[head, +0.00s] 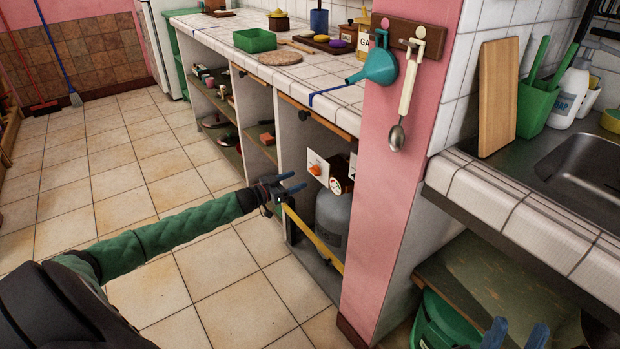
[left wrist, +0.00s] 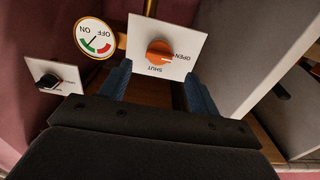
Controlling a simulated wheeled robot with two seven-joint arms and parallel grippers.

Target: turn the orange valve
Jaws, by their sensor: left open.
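The orange valve (head: 314,169) is a round knob on a white plate inside the open cupboard under the tiled counter. In the left wrist view the valve (left wrist: 159,53) faces me on its plate (left wrist: 190,45), marked OPEN and SHUT upside down. A pale mark on the knob points to the OPEN side. My left gripper (head: 291,182) is open in front of the cupboard; its blue fingers (left wrist: 158,72) stand either side below the knob, apart from it. My right gripper (head: 516,336) shows only blue fingertips at the bottom edge, spread apart and empty.
A round ON/OFF dial (left wrist: 95,38) and a black knob on a white plate (left wrist: 48,79) are beside the valve. A grey cylinder (head: 333,222) stands below. A pink pillar (head: 378,230) and a grey cupboard wall (left wrist: 240,50) bound the space. The tiled floor is clear.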

